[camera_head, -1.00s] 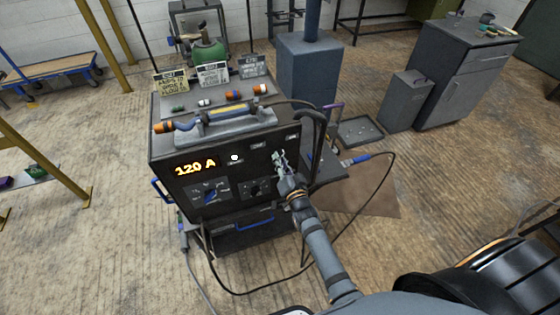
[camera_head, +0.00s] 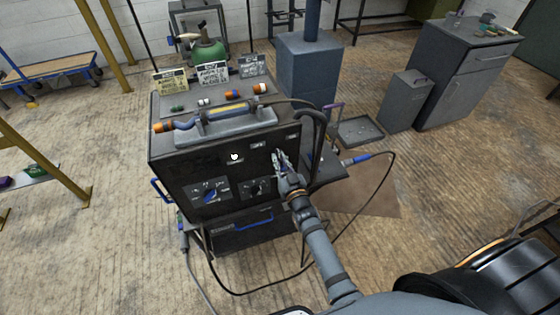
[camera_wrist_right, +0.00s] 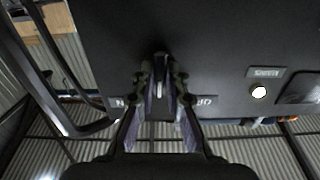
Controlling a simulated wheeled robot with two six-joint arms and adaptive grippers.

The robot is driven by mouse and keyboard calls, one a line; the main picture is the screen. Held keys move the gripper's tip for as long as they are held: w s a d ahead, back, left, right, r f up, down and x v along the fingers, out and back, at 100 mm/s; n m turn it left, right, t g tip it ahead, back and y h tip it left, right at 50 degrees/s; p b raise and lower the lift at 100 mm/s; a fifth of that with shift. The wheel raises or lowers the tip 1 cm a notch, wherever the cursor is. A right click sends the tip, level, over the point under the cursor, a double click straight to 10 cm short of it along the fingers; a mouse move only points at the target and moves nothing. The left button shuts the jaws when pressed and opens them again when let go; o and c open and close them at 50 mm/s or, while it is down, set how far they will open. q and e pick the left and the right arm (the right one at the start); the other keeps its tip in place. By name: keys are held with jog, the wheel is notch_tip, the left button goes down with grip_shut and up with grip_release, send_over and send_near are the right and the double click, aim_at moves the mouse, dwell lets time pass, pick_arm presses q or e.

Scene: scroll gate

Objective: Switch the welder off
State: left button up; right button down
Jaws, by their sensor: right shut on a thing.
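The welder (camera_head: 215,222) is a dark box on a cart, and its amp display (camera_head: 196,163) is dark. My right gripper (camera_head: 280,158) is at the upper right of the welder's front panel. In the right wrist view the gripper (camera_wrist_right: 161,105) has its fingers closed around a small switch lever (camera_wrist_right: 160,84), between two small labels. The fingers partly cover those labels. A round white lamp (camera_head: 235,156) shows on the panel and also in the wrist view (camera_wrist_right: 259,92). My left gripper is not in view.
Two dials (camera_head: 210,193) sit low on the panel. A torch handle (camera_head: 215,116) and several coloured parts lie on the welder's top, with sign cards (camera_head: 212,73) behind. A cable (camera_head: 385,190) loops at the right. A grey cabinet (camera_head: 462,85) stands at the back right.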

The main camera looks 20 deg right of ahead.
jog(key=n+b, duration=0.1)
jog(key=n, duration=0.3)
jog(key=shift+f, duration=0.15)
jog(key=shift+n+b, duration=0.35)
jog(key=shift+n, duration=1.75)
jog(key=c, duration=1.4)
grip_release()
jog(key=shift+s, duration=0.15)
jog(key=s, duration=1.1)
jog(key=shift+s+d, duration=0.2)
jog(key=shift+s, duration=0.2)
